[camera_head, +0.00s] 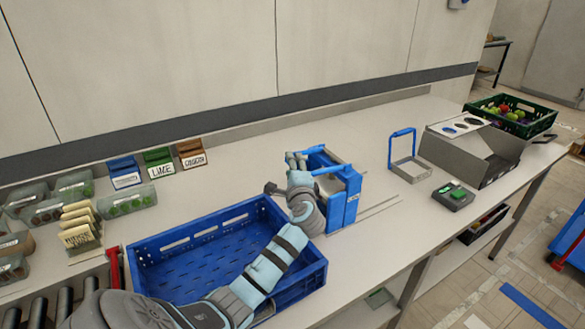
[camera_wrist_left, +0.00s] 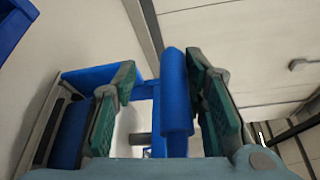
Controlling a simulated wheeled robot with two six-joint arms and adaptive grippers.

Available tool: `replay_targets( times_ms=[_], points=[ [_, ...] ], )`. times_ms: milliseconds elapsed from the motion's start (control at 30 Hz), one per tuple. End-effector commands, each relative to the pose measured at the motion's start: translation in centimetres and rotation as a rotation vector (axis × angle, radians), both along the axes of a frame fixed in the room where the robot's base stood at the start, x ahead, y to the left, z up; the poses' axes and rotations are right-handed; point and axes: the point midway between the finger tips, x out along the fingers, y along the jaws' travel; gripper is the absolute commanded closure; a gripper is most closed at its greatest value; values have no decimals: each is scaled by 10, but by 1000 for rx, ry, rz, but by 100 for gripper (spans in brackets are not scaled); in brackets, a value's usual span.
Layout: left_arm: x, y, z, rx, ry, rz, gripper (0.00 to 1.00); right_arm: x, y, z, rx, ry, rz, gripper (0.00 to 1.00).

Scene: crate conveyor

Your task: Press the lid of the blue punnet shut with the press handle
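The blue press (camera_head: 352,191) stands on the counter just beyond the blue crate. My left gripper (camera_head: 296,160) is at the left side of the press top, with its arm reaching over the crate. In the left wrist view, the blue press handle (camera_wrist_left: 177,95) is a thick bar between the two green-padded fingers of my left gripper (camera_wrist_left: 168,105). The fingers are apart; the bar is close to the right finger, with a clear gap to the left one. I cannot make out a blue punnet or its lid; the press and my gripper hide the space inside. My right gripper is not in view.
The blue crate (camera_head: 168,243) looks empty. Clear punnets (camera_head: 127,202) and label boxes (camera_head: 158,162) are at the left. A tray with a blue hoop (camera_head: 404,137), a dark device (camera_head: 453,196), a grey box (camera_head: 489,178) and a green fruit crate (camera_head: 540,127) stand at the right.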

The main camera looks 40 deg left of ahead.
Motion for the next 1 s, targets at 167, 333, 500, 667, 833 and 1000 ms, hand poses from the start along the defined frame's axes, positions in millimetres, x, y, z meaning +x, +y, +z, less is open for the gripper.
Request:
replay_targets(
  times_ms=[167,333,500,667,833,1000],
  points=[
    [0,0,0,0,0,0,60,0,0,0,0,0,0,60],
    [-4,-7,1,-1,-2,-2,60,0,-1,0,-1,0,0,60],
    [-29,-38,3,-4,-4,-3,60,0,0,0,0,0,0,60],
    [-57,-72,6,-5,-1,-2,60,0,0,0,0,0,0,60],
    [-73,-92,9,-2,-1,-1,60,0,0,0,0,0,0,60],
    [-75,-94,10,1,-1,0,60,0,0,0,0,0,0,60]
  ],
)
